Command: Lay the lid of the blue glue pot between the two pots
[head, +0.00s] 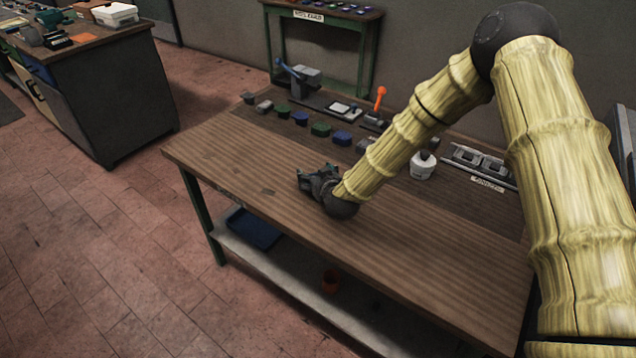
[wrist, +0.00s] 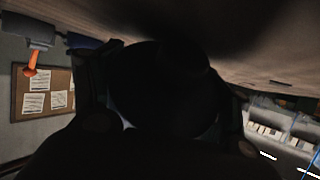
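I cannot tell whether that shape is a held lid or part of my gripper. A white pot (head: 422,170) with a dark top stands at the bench's back right, beyond my forearm. I cannot make out a blue glue pot or a second pot for certain; my arm covers part of the bench there.
A row of small blue and green blocks (head: 320,129) lies along the back of the bench (head: 250,165). A grey device (head: 298,80) and an orange-knobbed lever (head: 380,98) stand behind them. A grey rack (head: 478,160) is at the back right. The bench's front is clear.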

